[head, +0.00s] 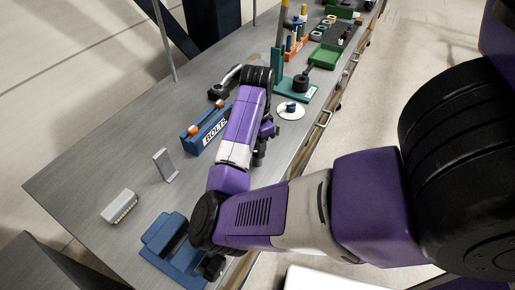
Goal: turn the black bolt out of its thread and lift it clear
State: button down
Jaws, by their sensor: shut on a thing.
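My gripper (260,156) hangs low beside my purple and white forearm, above the front part of the grey bench. The forearm partly hides it. It is shut, but its fingertips are small and dark, and what is between them is hard to make out. I cannot pick out the black bolt or its thread separately from the dark gripper. A blue holder lettered BOLTS (207,130), with orange knobs on top, stands just left of my forearm.
The grey bench (80,185) is bare at left. A blue vise-like block (166,240), a grey upright plate (165,166) and a pale block (120,206) stand near. A white disc with a blue part (291,109), a teal stand (302,92) and a green tray (326,56) lie beyond.

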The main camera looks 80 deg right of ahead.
jog(key=shift+r, duration=0.1)
jog(key=shift+s+r+n+p, duration=0.1)
jog(key=shift+r+n+p, duration=0.1)
jog(key=shift+n+p, duration=0.85)
jog(key=shift+f+n+p, duration=0.15)
jog(key=shift+n+p, duration=0.2)
jog(key=shift+n, duration=0.4)
jog(key=c, duration=1.2)
grip_release()
jog(key=shift+f+b, duration=0.15)
jog(key=shift+b, duration=0.15)
jog(key=shift+o, duration=0.2)
jog(key=shift+w+r, duration=0.2)
jog(key=shift+r, duration=2.05)
jog(key=shift+s+r, duration=0.1)
jog(key=shift+r, duration=0.7)
